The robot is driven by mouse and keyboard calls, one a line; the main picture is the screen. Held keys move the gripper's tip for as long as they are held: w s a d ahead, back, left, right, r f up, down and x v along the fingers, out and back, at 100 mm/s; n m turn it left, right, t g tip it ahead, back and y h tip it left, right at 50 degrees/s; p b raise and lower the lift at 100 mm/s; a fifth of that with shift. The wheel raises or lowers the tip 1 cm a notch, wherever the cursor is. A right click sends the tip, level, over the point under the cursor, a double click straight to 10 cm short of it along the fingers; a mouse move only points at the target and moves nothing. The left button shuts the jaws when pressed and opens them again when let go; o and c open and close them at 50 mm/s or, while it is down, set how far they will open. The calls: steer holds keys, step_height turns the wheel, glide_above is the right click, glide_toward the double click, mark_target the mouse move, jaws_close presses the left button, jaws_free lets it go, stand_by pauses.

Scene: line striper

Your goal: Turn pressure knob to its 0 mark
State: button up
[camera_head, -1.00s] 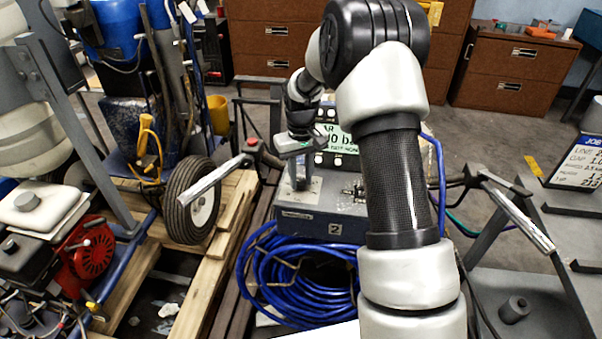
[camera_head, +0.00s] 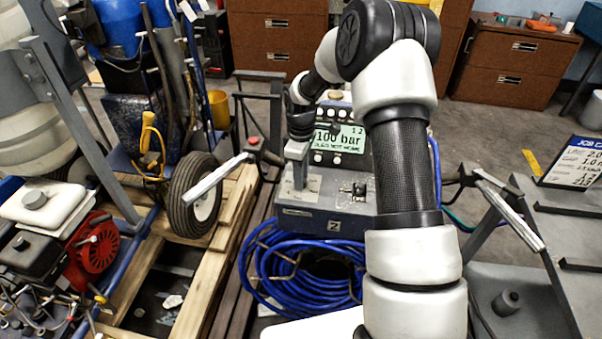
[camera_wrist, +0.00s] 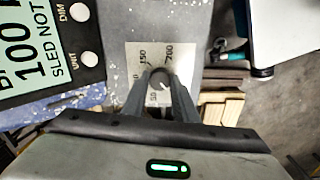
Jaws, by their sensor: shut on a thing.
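The pressure knob (camera_wrist: 159,76) is a dark round knob on a pale scale plate (camera_wrist: 133,63) in the wrist view. The marks 150 and 200 show on the plate, and another near the fingers is partly covered. My gripper (camera_wrist: 160,88) is shut on the knob, one finger on each side. In the head view my gripper (camera_head: 298,178) points down onto the plate on the grey control box (camera_head: 325,222), and hides the knob. The display (camera_head: 340,138) reads 100 bar; it also shows in the wrist view (camera_wrist: 30,45). The knob's pointer direction is unclear.
A coiled blue hose (camera_head: 290,265) lies in front of the box. A handlebar with a pale grip (camera_head: 218,175) stands left of my gripper, and another grip (camera_head: 510,215) is at the right. A small toggle (camera_head: 355,190) sits on the box right of my gripper.

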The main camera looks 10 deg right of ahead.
steer(key=shift+n, duration=0.9)
steer(key=o, duration=1.1)
steer(key=shift+c, duration=0.2)
step_height(320, 180, up, 18)
steer(key=p, duration=0.2)
steer(key=shift+f+p, duration=0.25)
steer(key=shift+p, duration=0.1)
